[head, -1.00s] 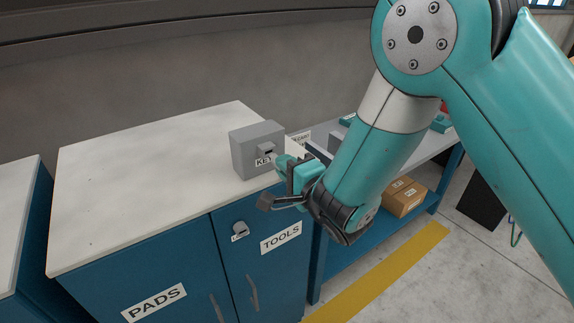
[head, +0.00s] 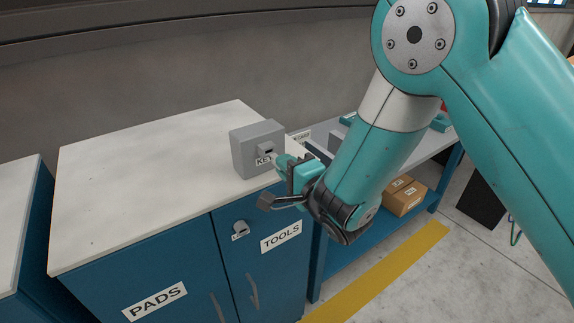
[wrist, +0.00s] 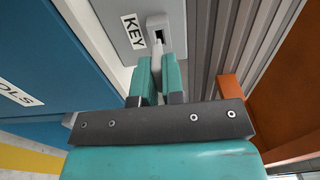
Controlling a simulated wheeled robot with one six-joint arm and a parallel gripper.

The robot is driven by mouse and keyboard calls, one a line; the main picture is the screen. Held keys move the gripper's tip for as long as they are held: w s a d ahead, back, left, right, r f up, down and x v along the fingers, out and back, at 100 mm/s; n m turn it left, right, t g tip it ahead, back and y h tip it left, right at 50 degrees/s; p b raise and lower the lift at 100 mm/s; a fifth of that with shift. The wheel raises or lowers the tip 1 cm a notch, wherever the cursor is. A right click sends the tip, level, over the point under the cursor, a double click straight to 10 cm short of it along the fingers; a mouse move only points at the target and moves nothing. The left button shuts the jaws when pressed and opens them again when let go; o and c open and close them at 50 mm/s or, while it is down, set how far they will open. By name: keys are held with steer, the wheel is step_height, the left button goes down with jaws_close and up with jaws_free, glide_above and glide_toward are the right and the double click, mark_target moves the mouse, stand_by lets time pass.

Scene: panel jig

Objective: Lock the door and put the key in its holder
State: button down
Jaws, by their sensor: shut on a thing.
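The key holder (head: 252,136) is a grey box marked KEY on the cabinet top, and its slotted front block (wrist: 158,24) shows in the wrist view. My gripper (head: 281,163) is just in front of it, shut on the pale key (wrist: 157,47). Only a small part of the key shows between the fingers, in line with the dark slot. I cannot tell whether its tip is inside the slot. The blue TOOLS door (head: 268,269) looks shut. Its round grey lock (head: 240,227) has no key in it; its bolt state is hidden.
The PADS door (head: 165,275) is left of the TOOLS door. The white cabinet top (head: 150,180) is clear apart from the holder. A blue bench with cardboard boxes (head: 404,199) stands to the right. A yellow strip (head: 385,272) marks the floor.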

steer(key=shift+p+x, duration=1.6)
steer(key=shift+p, duration=1.85)
steer(key=c, duration=1.1)
jaws_free()
steer(key=shift+c, duration=0.2)
steer(key=shift+s+d+f+b, duration=0.15)
steer(key=shift+s+b, duration=0.1)
steer(key=shift+b, duration=0.4)
steer(key=v, duration=1.6)
steer(key=shift+s+d, duration=0.2)
steer(key=shift+d, duration=0.05)
